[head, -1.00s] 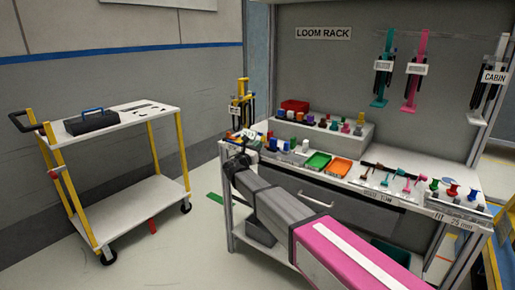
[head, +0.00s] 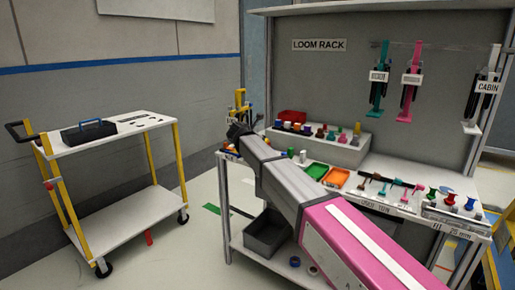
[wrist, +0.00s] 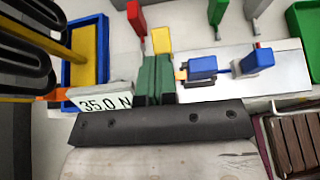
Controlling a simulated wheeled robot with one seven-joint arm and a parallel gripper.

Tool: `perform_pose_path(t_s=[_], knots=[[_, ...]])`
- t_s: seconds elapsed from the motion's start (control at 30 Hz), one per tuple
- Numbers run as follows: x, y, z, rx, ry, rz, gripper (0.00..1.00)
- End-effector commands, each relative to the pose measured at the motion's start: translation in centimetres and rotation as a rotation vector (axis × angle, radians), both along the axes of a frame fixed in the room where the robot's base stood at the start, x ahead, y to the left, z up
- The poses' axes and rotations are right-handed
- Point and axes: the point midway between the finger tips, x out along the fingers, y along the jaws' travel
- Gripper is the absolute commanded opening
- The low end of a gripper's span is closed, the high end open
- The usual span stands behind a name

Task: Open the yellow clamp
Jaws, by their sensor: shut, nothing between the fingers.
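In the wrist view, a small yellow block-shaped part (wrist: 161,38) stands just beyond my fingertips, next to a red upright part (wrist: 136,18). It looks like the yellow clamp, but its lower end is hidden behind my fingers and I cannot tell its lever position. My gripper (wrist: 156,62) has dark green fingers, shut together and empty, pointing at the yellow part; I cannot tell whether they touch it. In the head view my gripper (head: 238,131) is at the bench's left end, and the arm hides the clamp.
Two blue parts (wrist: 202,66) (wrist: 258,59) sit on a pale plate to the right. A blue tray (wrist: 87,60), a yellow post (wrist: 35,35) and a "35.0 N" label (wrist: 104,101) are at left. A cart (head: 130,219) stands left of the bench (head: 375,198).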

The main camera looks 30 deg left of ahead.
Motion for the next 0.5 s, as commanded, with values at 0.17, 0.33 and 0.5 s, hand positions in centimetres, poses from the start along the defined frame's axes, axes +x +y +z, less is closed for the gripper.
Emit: perform_pose_path(t_s=[0.17, 0.33, 0.5], knots=[[1.5, 0.0, 0.8, 0.021, 0.159, -0.002, 0.00], [2.5, -0.1, 1.2, 0.036, 0.286, -0.001, 0.00], [3.1, -0.3, 1.2, 0.041, 0.343, -0.001, 0.00]])
